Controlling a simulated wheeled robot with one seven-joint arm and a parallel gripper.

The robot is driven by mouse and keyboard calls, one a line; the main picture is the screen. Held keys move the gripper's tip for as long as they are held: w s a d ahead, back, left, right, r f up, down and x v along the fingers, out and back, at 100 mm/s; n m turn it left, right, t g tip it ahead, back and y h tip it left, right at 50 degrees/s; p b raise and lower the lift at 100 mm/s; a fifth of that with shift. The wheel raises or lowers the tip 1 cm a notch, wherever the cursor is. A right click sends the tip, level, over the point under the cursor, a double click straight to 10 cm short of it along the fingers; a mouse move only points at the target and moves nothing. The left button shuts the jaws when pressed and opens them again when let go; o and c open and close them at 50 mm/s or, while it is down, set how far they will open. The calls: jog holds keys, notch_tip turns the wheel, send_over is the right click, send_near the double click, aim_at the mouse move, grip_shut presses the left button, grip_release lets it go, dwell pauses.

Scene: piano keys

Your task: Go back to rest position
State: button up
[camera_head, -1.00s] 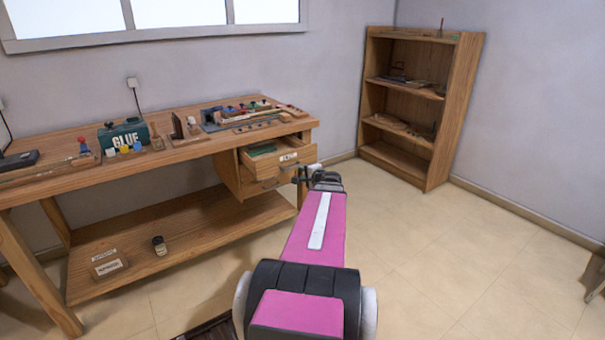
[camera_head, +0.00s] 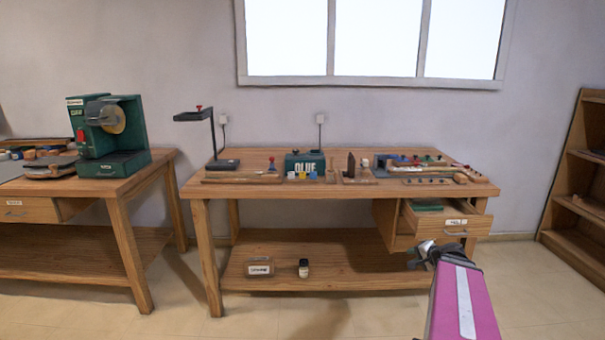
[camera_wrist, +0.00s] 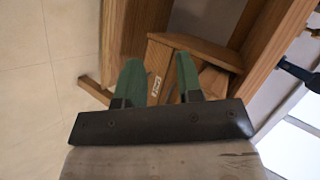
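My pink arm reaches in from the lower right in the head view. My gripper (camera_head: 421,256) is at its far end, in front of and just below the open drawer (camera_head: 470,229) of the wooden workbench (camera_head: 345,208). In the wrist view the two green fingers of my gripper (camera_wrist: 158,72) stand apart with nothing visible between them. The drawer's labelled front (camera_wrist: 154,92) shows behind the gap. The drawer is pulled out and holds something green (camera_head: 427,205).
The bench top carries a green glue box (camera_head: 305,163), a lamp stand (camera_head: 213,140) and small coloured parts. A box and a jar (camera_head: 303,268) sit on its lower shelf. A second bench with a green machine (camera_head: 112,135) stands left, a shelf unit (camera_head: 580,195) right.

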jog(key=s+a+f+n+g+h, duration=0.1)
jog(key=s+a+f+n+g, duration=0.1)
jog(key=a, duration=0.5)
jog(key=s+a+f+n+g+h, duration=0.2)
jog(key=s+a+n+g, duration=0.3)
jog(key=a, duration=0.3)
jog(key=s+a+f+n+g+h, duration=0.1)
jog(key=s+a+f+n+g, duration=0.2)
jog(key=a, duration=0.5)
jog(key=shift+s+f+n+h, duration=0.3)
jog(key=shift+s+f+h, duration=0.15)
jog(key=shift+s, duration=0.1)
jog(key=shift+a, duration=0.1)
